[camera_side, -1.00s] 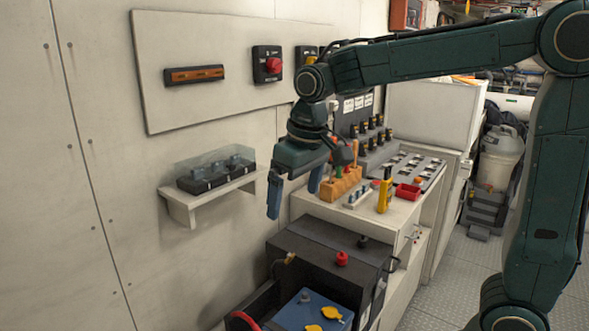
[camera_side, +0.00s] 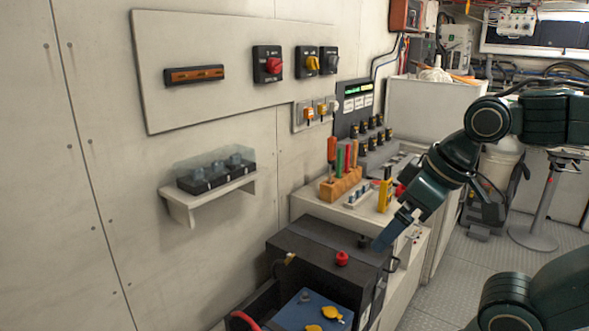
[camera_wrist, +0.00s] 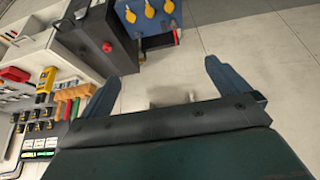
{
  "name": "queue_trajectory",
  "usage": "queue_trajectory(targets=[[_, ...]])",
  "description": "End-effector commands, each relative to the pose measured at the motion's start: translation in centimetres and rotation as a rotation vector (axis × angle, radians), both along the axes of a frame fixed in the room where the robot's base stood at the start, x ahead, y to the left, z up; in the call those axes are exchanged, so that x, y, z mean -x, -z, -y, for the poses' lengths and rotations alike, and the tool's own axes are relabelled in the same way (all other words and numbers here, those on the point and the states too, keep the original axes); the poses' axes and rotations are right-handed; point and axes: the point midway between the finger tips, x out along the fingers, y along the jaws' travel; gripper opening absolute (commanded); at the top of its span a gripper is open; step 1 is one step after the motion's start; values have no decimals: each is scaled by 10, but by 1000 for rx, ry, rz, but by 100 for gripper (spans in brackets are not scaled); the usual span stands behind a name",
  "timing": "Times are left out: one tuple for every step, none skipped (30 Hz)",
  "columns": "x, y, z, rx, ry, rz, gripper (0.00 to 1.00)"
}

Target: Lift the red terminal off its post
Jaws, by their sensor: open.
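The red terminal (camera_side: 342,258) sits on top of the black box (camera_side: 315,250), near the box's front right part. In the wrist view the red terminal (camera_wrist: 107,47) shows on the dark box, up and left of my fingers. A dark post-like knob (camera_side: 363,241) stands behind it on the same box. My gripper (camera_side: 383,240) is open and empty, beside the right end of the black box in the side view; only one blue finger shows clearly there. The post under the terminal is hidden.
A blue battery (camera_side: 318,312) with yellow caps stands in front of the black box. A wooden tool block (camera_side: 341,186) and a yellow tool (camera_side: 384,196) are on the white counter behind. A wall shelf (camera_side: 205,200) is at left. Open floor lies right.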

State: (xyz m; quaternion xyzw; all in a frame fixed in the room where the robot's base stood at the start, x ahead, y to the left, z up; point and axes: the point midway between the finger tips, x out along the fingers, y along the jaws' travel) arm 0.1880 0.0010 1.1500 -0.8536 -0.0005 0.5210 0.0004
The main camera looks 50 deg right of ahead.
Motion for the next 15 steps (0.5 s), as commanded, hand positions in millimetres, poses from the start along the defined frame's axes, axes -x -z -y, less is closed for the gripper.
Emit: queue_trajectory(targets=[[4, 2, 0, 1, 0, 8, 100], [6, 3, 0, 1, 0, 11, 100], [8, 4, 1, 1, 0, 15, 100], [8, 5, 1, 1, 0, 16, 100], [9, 5, 1, 1, 0, 17, 100], [10, 6, 1, 1, 0, 17, 100], [10, 6, 1, 1, 0, 17, 100], [10, 6, 1, 1, 0, 17, 98], [10, 6, 1, 1, 0, 17, 90], [10, 6, 1, 1, 0, 17, 84], [9, 6, 1, 1, 0, 16, 78], [8, 5, 1, 1, 0, 15, 71], [7, 5, 0, 0, 0, 14, 65], [6, 4, 0, 0, 0, 12, 59], [4, 4, 0, -1, 0, 9, 51]])
